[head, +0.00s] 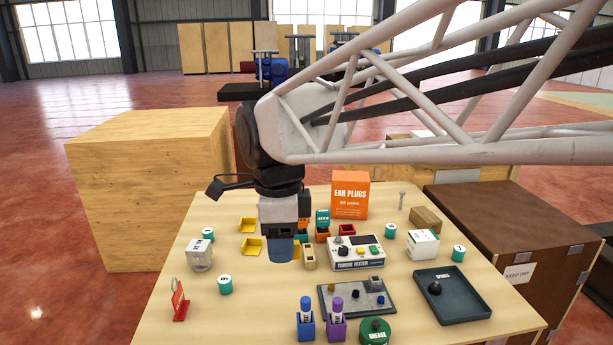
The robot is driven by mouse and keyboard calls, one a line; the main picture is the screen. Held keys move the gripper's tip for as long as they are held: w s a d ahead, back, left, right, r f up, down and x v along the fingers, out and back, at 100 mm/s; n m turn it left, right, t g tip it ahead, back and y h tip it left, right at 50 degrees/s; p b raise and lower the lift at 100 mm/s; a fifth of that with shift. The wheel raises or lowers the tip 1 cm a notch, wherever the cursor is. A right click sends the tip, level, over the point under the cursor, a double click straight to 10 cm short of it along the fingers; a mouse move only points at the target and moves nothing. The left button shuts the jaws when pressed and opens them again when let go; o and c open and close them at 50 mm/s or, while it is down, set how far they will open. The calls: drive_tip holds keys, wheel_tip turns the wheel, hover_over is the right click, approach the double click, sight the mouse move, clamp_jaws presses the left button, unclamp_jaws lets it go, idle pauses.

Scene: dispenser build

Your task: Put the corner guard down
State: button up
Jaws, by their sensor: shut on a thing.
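My gripper (280,236) is low over the middle of the table, pointing down. Its fingertips are hard to make out at this size. A yellow piece (296,249), which looks like a corner guard, shows at its right edge, mostly hidden by the gripper and a blue round thing (281,249). I cannot tell its tilt or whether it touches the table. Two similar yellow corner guards lie to the left of the gripper: one farther back (248,225) and one nearer (252,247).
A tan block (309,257) and the torque tester (357,254) stand close on the right. A dark tray (452,312) is front right.

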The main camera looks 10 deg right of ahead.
drive_tip(key=w+d+r, duration=0.1)
drive_tip(key=w+d, duration=0.4)
drive_tip(key=w, duration=0.6)
drive_tip(key=w+d, duration=0.5)
drive_tip(key=w, duration=0.7)
drive_tip(key=w+d+f, duration=0.2)
drive_tip(key=w+d, duration=1.1)
drive_tip(key=f, duration=0.5)
drive_tip(key=shift+w+d, duration=0.25)
drive_tip(key=shift+d, duration=0.05)
hover_over(349, 176)
drive_tip(key=shift+w+f, duration=0.15)
drive_tip(key=shift+f, duration=0.6)
drive_tip(key=shift+f, duration=0.1)
